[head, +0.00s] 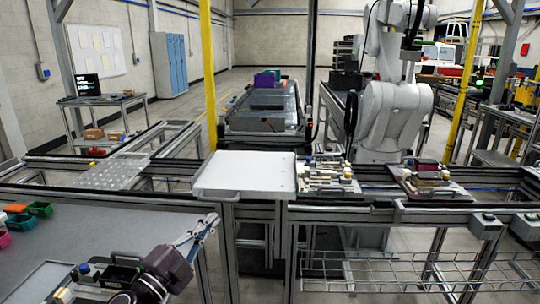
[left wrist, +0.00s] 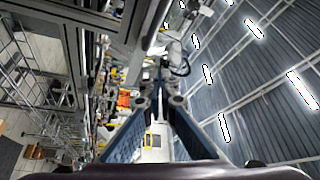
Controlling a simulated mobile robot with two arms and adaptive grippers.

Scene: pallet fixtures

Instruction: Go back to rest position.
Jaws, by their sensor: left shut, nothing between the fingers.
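My left gripper (head: 205,225) shows in the lower left of the head view, over the right edge of the grey table. It is shut and empty, with its fingers pointing up and to the right. In the left wrist view the two fingers (left wrist: 160,95) meet at their tips with nothing between them. My right gripper is not in either view.
The grey table (head: 100,235) holds small coloured bins (head: 38,209) at its left. A white tray (head: 245,172) stands on the frame ahead. Pallet fixtures (head: 330,178) with parts sit to its right. A white robot arm (head: 395,115) stands behind them. A wire shelf (head: 400,268) is below.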

